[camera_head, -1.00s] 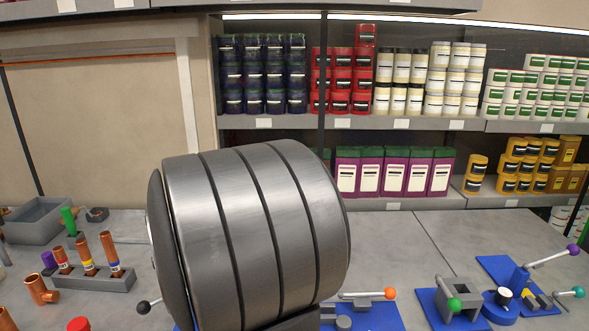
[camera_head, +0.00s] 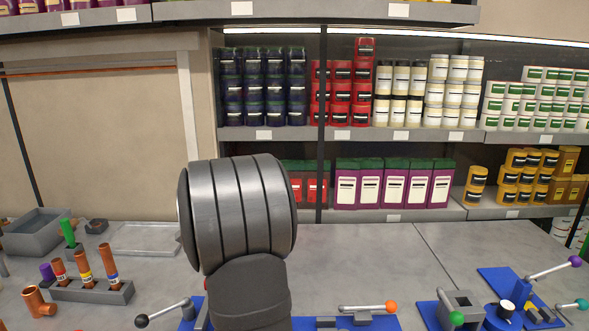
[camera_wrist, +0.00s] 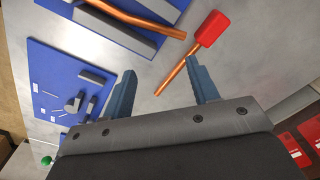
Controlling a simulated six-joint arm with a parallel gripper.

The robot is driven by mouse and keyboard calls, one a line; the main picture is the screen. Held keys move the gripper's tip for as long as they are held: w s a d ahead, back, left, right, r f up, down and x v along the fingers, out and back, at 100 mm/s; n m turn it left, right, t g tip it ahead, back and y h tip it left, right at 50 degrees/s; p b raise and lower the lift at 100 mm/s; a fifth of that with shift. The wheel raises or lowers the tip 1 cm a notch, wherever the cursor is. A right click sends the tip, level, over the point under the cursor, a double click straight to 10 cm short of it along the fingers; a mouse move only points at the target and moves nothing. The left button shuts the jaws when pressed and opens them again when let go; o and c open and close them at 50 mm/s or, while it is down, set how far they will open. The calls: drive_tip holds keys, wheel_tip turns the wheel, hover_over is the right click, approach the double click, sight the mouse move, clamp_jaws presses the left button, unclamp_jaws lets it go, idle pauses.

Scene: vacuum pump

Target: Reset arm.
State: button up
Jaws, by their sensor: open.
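My gripper (camera_wrist: 160,92) shows in the wrist view with its two blue-grey fingers spread apart and nothing between them. Below the fingers lies a copper rod with a red head (camera_wrist: 208,28) on the grey bench. In the head view my arm's large grey joint stands in the middle and hides the gripper and part of the bench.
Blue fixture plates with lever clamps (camera_head: 365,322) line the bench's front. At left are a rack of copper tubes (camera_head: 95,291), a copper fitting (camera_head: 37,301), a grey bin (camera_head: 38,232) and a flat tray (camera_head: 148,238). Stocked shelves (camera_head: 395,215) stand behind. The bench's right middle is clear.

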drive_tip(key=w+m, duration=0.1)
drive_tip(key=w, duration=0.2)
drive_tip(key=shift+d+m, duration=0.35)
drive_tip(key=shift+m, duration=0.05)
drive_tip(key=shift+c, duration=0.2)
idle(1.9)
